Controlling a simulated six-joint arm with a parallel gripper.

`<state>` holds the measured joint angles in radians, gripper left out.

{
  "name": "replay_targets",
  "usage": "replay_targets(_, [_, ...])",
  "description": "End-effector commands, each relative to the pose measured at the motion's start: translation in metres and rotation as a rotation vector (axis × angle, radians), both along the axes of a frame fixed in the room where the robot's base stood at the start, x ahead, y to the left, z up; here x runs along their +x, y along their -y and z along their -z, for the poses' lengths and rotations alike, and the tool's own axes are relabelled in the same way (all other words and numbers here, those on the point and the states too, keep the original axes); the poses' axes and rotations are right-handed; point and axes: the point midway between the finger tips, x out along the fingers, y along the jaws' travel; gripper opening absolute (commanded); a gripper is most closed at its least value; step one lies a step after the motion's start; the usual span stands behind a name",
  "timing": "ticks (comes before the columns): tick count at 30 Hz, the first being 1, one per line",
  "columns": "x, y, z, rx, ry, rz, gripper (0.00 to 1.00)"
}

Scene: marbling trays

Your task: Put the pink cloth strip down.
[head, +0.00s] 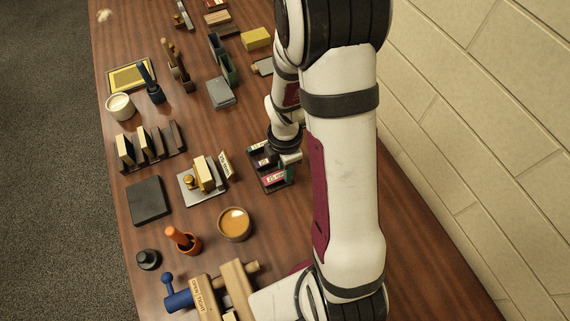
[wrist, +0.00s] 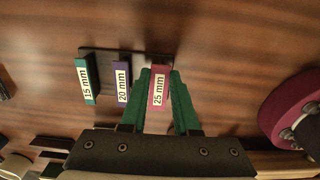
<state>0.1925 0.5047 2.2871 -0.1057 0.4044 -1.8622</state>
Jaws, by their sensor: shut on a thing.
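The pink strip (wrist: 159,87) bears a white "25 mm" label and stands between the two green fingers of my gripper (wrist: 160,82), which is shut on it. In the wrist view it is in line with a purple "20 mm" strip (wrist: 122,82) and a teal "15 mm" strip (wrist: 86,83) at a dark rack (wrist: 101,56). The pink strip (head: 273,179) shows at the near end of the rack in the head view, beside my gripper (head: 288,170), which my arm partly hides. I cannot tell whether its lower end touches the rack.
Left of the rack are a grey plate with a block (head: 190,189), a cup of orange liquid (head: 235,224) and a dark square pad (head: 149,200). A wooden clamp (head: 205,295) lies nearer. A brick wall (head: 500,110) runs along the right. My arm covers much of the table's right side.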

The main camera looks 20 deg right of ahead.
Motion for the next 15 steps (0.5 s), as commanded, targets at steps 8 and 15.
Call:
replay_targets(8, [0.0001,0.0001,0.0014,0.000,0.000,0.000,0.59])
replay_targets(15, [0.0001,0.0001,0.0005,0.000,0.001,0.000,0.59])
